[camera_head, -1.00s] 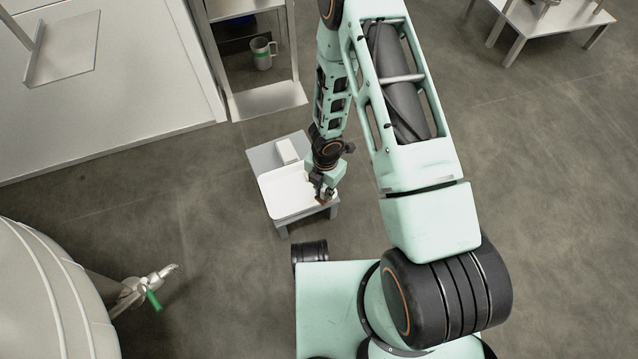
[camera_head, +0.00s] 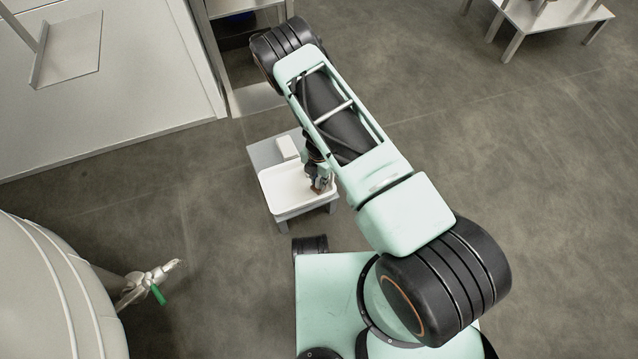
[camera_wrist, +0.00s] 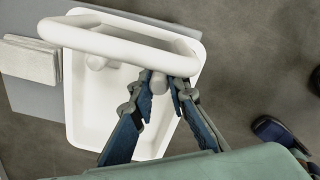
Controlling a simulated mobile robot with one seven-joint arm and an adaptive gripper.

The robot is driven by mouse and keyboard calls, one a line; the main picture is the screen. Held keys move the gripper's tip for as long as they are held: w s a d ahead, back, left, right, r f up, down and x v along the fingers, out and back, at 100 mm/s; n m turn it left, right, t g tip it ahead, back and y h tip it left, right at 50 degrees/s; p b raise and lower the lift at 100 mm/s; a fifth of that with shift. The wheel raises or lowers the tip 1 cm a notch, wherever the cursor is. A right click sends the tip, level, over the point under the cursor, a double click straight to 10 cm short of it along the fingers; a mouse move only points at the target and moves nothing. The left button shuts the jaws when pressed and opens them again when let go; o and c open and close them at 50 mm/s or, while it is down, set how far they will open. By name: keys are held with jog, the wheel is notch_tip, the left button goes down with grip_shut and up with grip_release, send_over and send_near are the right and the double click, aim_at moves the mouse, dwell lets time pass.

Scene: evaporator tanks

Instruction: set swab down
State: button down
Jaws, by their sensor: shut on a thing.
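My gripper (camera_head: 320,184) is over the right side of a white shallow tray (camera_head: 283,207), with my forearm above it. In the wrist view its dark blue fingers (camera_wrist: 167,84) are closed around a pale stub, which I take to be part of the swab (camera_wrist: 158,84). A white rounded frame (camera_wrist: 130,50) crosses at the fingertips and reaches past the tray's left edge; I cannot tell whether it belongs to the swab. The tray (camera_wrist: 80,135) lies below. Whether the swab touches the tray is unclear.
The tray rests on a small grey table (camera_head: 262,152) with a pale block (camera_head: 287,147) behind it, also in the wrist view (camera_wrist: 30,60). A metal shelf (camera_head: 255,98) stands behind. A large tank (camera_head: 50,290) with a green-handled valve (camera_head: 158,294) is at left.

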notch_tip(320, 180, down, 2)
jog(key=shift+s+f, duration=0.1)
jog(key=c, duration=2.2)
grip_release()
jog(key=shift+o, duration=0.2)
notch_tip(320, 180, up, 12)
jog(key=p, duration=0.4)
jog(key=shift+d, duration=0.1)
